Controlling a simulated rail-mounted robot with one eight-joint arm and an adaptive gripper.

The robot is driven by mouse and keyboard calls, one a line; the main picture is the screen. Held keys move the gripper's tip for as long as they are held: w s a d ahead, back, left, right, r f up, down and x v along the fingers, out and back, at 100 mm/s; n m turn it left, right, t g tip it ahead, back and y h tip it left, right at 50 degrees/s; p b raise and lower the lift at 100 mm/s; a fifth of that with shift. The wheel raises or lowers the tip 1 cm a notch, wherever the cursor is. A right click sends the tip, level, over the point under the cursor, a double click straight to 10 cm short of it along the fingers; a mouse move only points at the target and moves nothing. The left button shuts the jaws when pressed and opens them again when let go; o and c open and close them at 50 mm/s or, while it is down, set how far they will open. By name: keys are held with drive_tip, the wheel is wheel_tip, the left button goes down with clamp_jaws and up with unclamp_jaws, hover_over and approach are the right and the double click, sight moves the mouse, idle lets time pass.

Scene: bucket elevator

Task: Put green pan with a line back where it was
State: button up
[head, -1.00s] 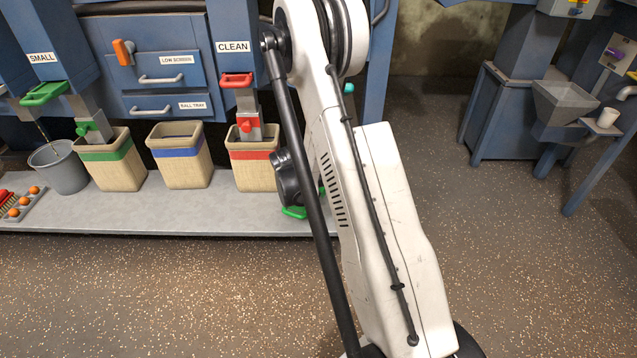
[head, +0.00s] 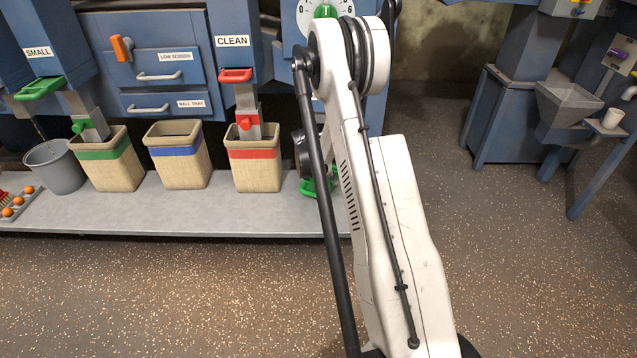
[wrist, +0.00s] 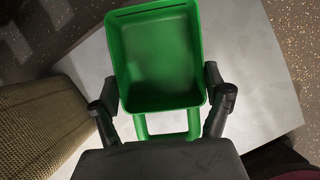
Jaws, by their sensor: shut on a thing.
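The green pan (wrist: 155,60) is a rectangular open tray with a loop handle and a thin dark line along its far rim. It fills the middle of the wrist view and looks empty. My gripper (wrist: 160,88) is shut on it, one black finger at each side near the handle end. In the head view only part of the green pan (head: 316,188) shows behind my arm, near the right end of the grey platform (head: 200,215). The fingers are hidden there. The wrist view has the platform below the pan; the gap between them is unclear.
Baskets with green (head: 108,160), blue (head: 180,158) and red (head: 255,158) bands stand on the platform, with a grey bucket (head: 58,168) at the left. A woven basket (wrist: 40,125) is close left of my gripper. A blue stand with a hopper (head: 568,105) is at the right.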

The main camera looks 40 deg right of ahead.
drive_tip(key=shift+f, duration=0.6)
drive_tip(key=shift+r, duration=0.1)
drive_tip(key=o, duration=1.5)
